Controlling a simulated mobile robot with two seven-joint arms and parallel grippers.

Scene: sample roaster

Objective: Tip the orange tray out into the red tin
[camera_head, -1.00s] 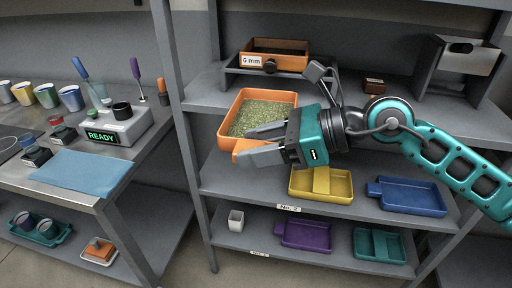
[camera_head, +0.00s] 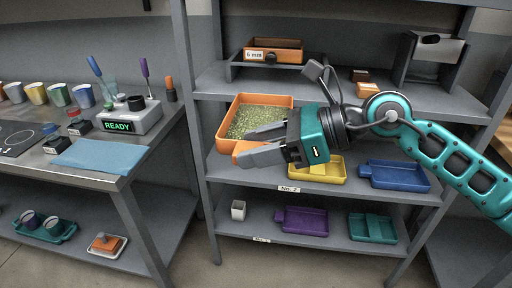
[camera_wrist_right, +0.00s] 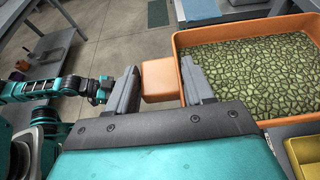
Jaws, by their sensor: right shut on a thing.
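The orange tray (camera_head: 222,132), filled with green beans, is at the left part of the middle shelf in the head view, roughly level. It also shows in the wrist view (camera_wrist_right: 247,37). My right gripper (camera_head: 258,146) is shut on its handle, the orange block (camera_wrist_right: 158,80) between the fingers in the wrist view. I cannot tell whether the tray's base touches the shelf. A small red-topped item (camera_head: 74,114) stands on the left bench; I cannot tell whether it is the red tin. My left gripper (camera_wrist_right: 104,88) shows small in the wrist view, its jaws unclear.
Yellow (camera_head: 322,172), blue (camera_head: 398,176), purple (camera_head: 303,221) and teal (camera_head: 372,228) trays sit on the shelves. A scale reading READY (camera_head: 128,118), a blue cloth (camera_head: 100,155) and several cups stand on the left bench. Floor is clear between bench and shelf.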

